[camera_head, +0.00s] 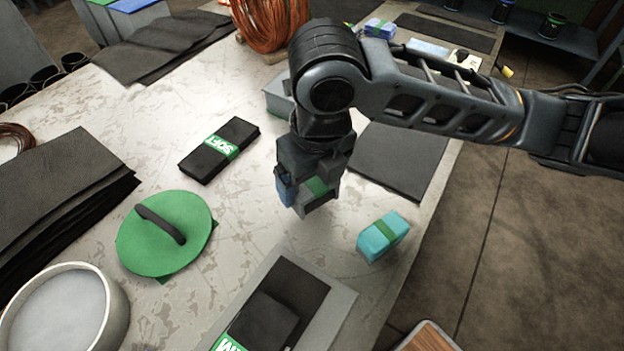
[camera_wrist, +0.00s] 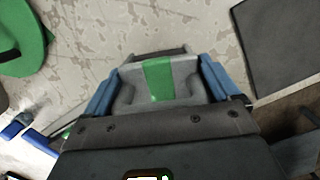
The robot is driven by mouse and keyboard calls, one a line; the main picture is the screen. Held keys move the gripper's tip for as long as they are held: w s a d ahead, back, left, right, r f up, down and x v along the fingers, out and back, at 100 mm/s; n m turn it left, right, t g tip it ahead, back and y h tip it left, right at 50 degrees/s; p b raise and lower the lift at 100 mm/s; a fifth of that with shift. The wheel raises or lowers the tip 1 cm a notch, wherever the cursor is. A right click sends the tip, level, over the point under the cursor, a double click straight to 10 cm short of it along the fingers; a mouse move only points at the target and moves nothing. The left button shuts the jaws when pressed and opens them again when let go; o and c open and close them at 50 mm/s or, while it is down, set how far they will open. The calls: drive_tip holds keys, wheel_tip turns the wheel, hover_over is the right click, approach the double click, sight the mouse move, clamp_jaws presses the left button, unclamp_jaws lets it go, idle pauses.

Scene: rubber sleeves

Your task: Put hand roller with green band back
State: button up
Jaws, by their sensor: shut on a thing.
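My gripper (camera_head: 305,195) has blue fingertips and is over the middle of the table. It is shut on a grey piece with a green band, which I take for the hand roller (camera_head: 321,200). In the wrist view the roller (camera_wrist: 187,77) sits between both blue fingers, with the green band (camera_wrist: 158,78) near its middle. The fingers and wrist hide part of it. It appears to be above the tabletop; its exact height is unclear. I cannot tell which spot is its place.
A turquoise block with a green band (camera_head: 383,237) lies right of the gripper. A black mat (camera_head: 402,160) lies behind it. A green disc with a handle (camera_head: 150,250), a black SOFT block (camera_head: 200,160) and a white bowl (camera_head: 108,310) are left. A grey tray (camera_head: 338,315) is in front.

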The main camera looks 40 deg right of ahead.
sight(317, 186)
drive_tip(key=shift+f, duration=0.65)
drive_tip(key=shift+f, duration=0.2)
drive_tip(key=o, duration=0.8)
drive_tip(key=r, duration=0.4)
drive_tip(key=s+r, duration=0.1)
drive_tip(key=r, duration=0.3)
drive_tip(key=r+p, duration=0.1)
drive_tip(key=r, duration=0.3)
drive_tip(key=shift+s+r, duration=0.2)
drive_tip(key=shift+s, duration=0.05)
drive_tip(key=shift+a, duration=0.15)
